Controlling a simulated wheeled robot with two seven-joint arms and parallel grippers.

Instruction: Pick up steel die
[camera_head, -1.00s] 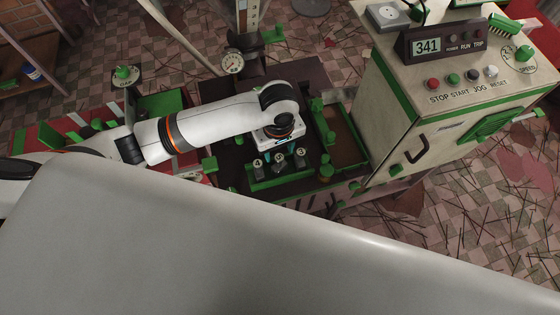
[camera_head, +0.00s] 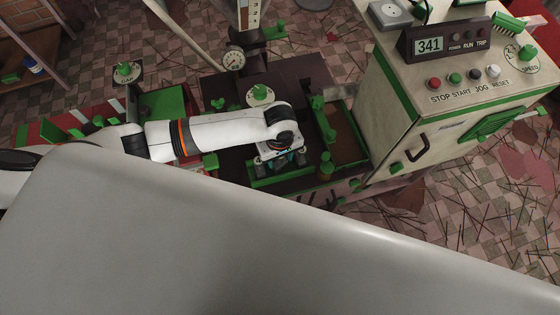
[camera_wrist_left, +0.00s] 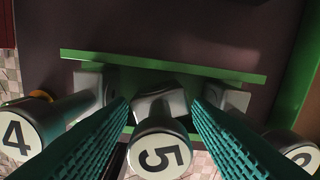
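A green rack (camera_head: 262,182) holds three grey metal dies with round white numbered caps, side by side. In the left wrist view the middle steel die (camera_wrist_left: 160,106) has a cap (camera_wrist_left: 158,156) whose turned numeral looks like 5. The die with cap 4 (camera_wrist_left: 18,136) stands at left, and another (camera_wrist_left: 298,154), partly cut off, at right. My left gripper (camera_wrist_left: 161,112) is open, its teal ribbed fingers on either side of the middle die, with small gaps showing. In the head view the left gripper (camera_head: 283,158) is low over the rack and hides most of the dies. My right gripper is not in view.
A control cabinet (camera_head: 400,125) with a 341 display stands to the right. A green-edged tray (camera_head: 345,140) lies right of the rack. A dial gauge (camera_head: 233,60) and a white disc with a green knob (camera_head: 260,95) are behind my arm.

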